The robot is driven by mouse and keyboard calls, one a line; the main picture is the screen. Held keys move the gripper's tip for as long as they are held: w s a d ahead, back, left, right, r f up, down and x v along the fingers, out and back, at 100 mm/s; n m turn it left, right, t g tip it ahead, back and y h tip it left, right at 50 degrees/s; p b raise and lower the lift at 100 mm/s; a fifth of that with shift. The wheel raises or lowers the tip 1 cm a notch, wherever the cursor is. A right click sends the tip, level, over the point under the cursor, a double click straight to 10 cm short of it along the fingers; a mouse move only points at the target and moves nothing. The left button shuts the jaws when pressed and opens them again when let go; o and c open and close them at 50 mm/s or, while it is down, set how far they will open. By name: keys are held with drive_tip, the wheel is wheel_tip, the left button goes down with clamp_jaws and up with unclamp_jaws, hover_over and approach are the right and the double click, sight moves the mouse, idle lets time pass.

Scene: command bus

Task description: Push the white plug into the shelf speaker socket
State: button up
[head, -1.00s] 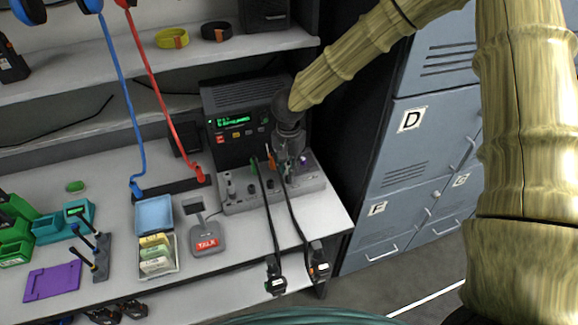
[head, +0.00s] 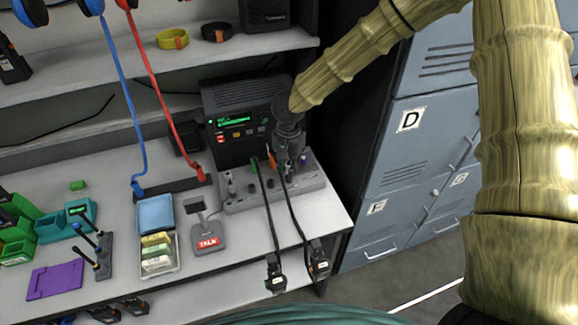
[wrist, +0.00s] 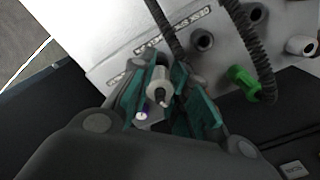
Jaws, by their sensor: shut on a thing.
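My gripper (head: 290,165) is low over the right end of the grey socket strip (head: 232,207), in front of the black radio. In the wrist view its teal fingers (wrist: 163,98) are closed around a pale cylindrical piece with a dark tip, the white plug (wrist: 158,80). The fingers and arm hide the plug in the head view. The plug's far end and the shelf speaker socket cannot be made out, so how deep the plug sits cannot be told.
A green plug (wrist: 243,82) stands in the strip. Black cables run close to my fingers and hang over the table's front edge to black connectors (head: 275,280). The radio (head: 240,120) stands behind; blue-grey lockers (head: 405,185) are at the right.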

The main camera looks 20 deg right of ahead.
drive_tip(key=shift+f+p, duration=0.85)
drive_tip(key=shift+f, duration=0.05)
idle(1.1)
drive_tip(key=shift+r, duration=0.2)
drive_tip(key=shift+r+p, duration=2.4)
drive_tip(key=shift+p, duration=0.4)
